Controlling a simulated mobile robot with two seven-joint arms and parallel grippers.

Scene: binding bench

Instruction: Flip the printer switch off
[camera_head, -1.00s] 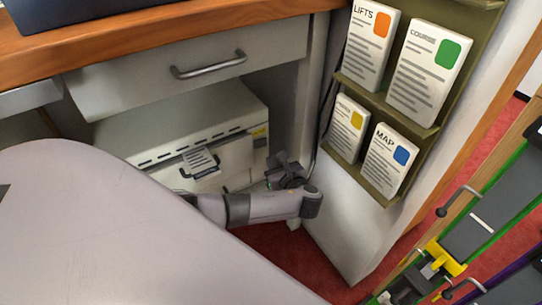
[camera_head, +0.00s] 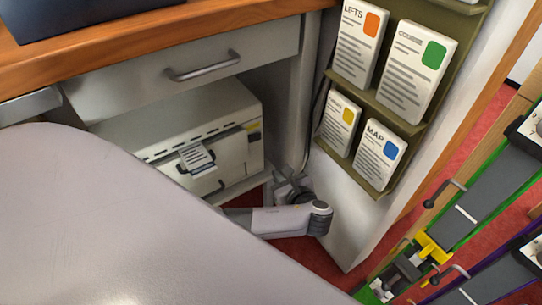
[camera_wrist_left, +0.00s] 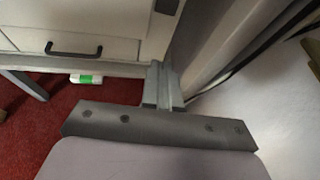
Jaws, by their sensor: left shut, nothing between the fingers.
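The white printer (camera_head: 215,140) stands on a low shelf under the desk, with a printed sheet (camera_head: 196,158) at its front. My left gripper (camera_head: 287,184) is low beside the right end of that shelf, partly hidden by its own wrist. In the left wrist view its fingers (camera_wrist_left: 163,86) are shut and empty, just below the printer's right front corner (camera_wrist_left: 165,8). A small white piece with a green patch (camera_wrist_left: 86,79) shows under the shelf edge, left of the fingers; I cannot tell whether it is the switch. My right gripper is not in view.
A drawer (camera_head: 200,70) is above the printer. A white side panel (camera_head: 335,215) with an olive leaflet rack (camera_head: 372,95) stands close on the right. Dark cables (camera_wrist_left: 245,60) run beside the fingers. Red floor (camera_wrist_left: 40,125) is open below the shelf.

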